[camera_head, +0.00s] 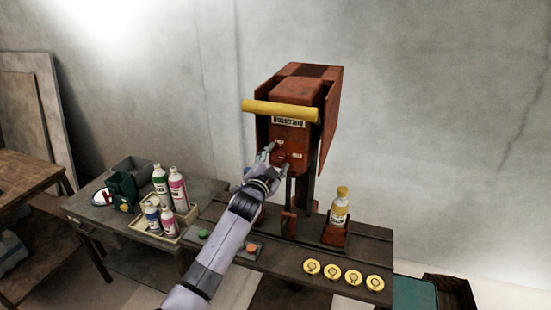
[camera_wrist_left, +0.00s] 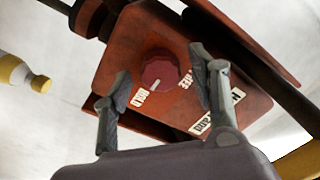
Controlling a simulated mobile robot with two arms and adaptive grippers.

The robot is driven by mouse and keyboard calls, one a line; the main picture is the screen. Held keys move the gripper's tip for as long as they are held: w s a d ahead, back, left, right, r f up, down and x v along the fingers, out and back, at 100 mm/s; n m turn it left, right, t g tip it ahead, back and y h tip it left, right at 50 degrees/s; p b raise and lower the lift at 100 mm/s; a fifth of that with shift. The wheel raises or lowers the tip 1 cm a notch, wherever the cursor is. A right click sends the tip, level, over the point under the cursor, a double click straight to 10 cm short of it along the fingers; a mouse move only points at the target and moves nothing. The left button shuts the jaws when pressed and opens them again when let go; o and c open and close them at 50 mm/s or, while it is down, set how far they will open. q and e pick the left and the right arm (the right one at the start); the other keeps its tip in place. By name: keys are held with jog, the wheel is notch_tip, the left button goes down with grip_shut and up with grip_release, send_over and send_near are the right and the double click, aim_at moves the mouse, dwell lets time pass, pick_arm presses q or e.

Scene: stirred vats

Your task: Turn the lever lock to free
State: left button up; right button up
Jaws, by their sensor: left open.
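The lever lock is a round dark red knob (camera_wrist_left: 160,70) on the front of a rust-red machine head (camera_wrist_left: 118,62). A small white mark on the knob's lower rim points toward the HOLD label (camera_wrist_left: 139,97). The FREE label (camera_wrist_left: 186,79) is to the right of the knob. The knob also shows small in the head view (camera_head: 281,155). My left gripper (camera_wrist_left: 159,68) is open, with one finger on each side of the knob. A gap shows between each finger and the knob. In the head view, my left gripper (camera_head: 276,156) is at the machine's front. My right gripper is not in view.
A yellow bar (camera_head: 280,110) crosses the machine just above the knob. A yellow-capped bottle (camera_head: 340,209) stands in a red holder on the bench. Several yellow discs (camera_head: 312,267) lie along the front edge. A tray (camera_head: 160,237) of bottles is at left.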

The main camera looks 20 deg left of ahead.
pick_arm(q)
jog(key=shift+c, duration=0.3)
jog(key=c, duration=1.1)
